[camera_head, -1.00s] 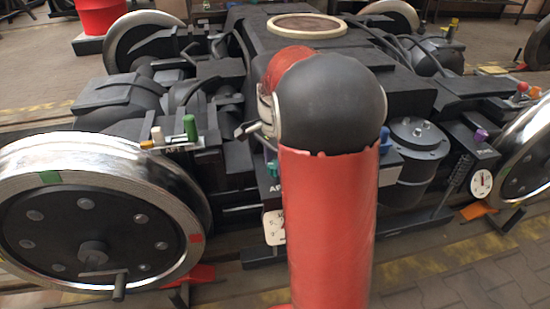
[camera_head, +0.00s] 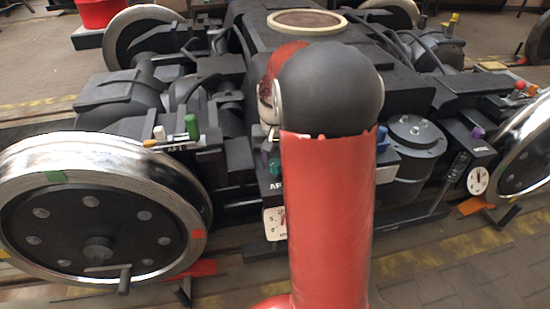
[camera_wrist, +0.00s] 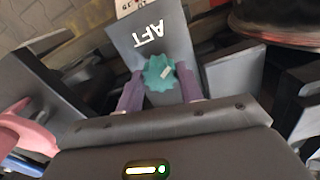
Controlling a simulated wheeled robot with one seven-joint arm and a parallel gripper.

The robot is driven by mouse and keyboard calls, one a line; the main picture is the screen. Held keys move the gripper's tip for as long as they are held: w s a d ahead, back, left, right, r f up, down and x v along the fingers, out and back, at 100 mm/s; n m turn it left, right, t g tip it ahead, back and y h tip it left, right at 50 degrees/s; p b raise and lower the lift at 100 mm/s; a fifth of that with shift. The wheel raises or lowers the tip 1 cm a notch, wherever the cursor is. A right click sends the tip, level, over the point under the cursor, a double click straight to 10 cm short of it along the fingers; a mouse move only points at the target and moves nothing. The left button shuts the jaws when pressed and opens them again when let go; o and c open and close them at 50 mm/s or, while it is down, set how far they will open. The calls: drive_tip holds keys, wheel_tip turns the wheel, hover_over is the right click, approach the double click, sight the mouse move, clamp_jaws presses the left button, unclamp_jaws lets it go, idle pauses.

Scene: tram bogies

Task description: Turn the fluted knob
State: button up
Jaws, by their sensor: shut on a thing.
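The fluted knob (camera_wrist: 157,74) is teal with a ribbed rim and a small pale mark on its face. It sits on a dark panel (camera_wrist: 152,38) lettered AFT. In the wrist view the two purple fingers of my gripper (camera_wrist: 160,77) stand on either side of the knob and are shut on it. In the head view a bit of the teal knob (camera_head: 274,166) shows just left of my red arm, which hides the rest of the panel and most of my gripper.
A dark cylinder (camera_head: 413,150) and a blue knob (camera_head: 382,135) are close on the right.

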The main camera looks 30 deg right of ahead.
sight(275, 163)
drive_tip(key=n, duration=0.5)
drive_tip(key=shift+n+p, duration=0.3)
drive_tip(key=shift+p, duration=0.1)
drive_tip(key=shift+n+p, duration=0.3)
drive_tip(key=shift+n, duration=2)
drive_tip(key=o, duration=1)
wheel_tip(275, 163, up, 8)
drive_tip(key=shift+f+p, duration=0.1)
drive_tip(key=shift+p, duration=0.3)
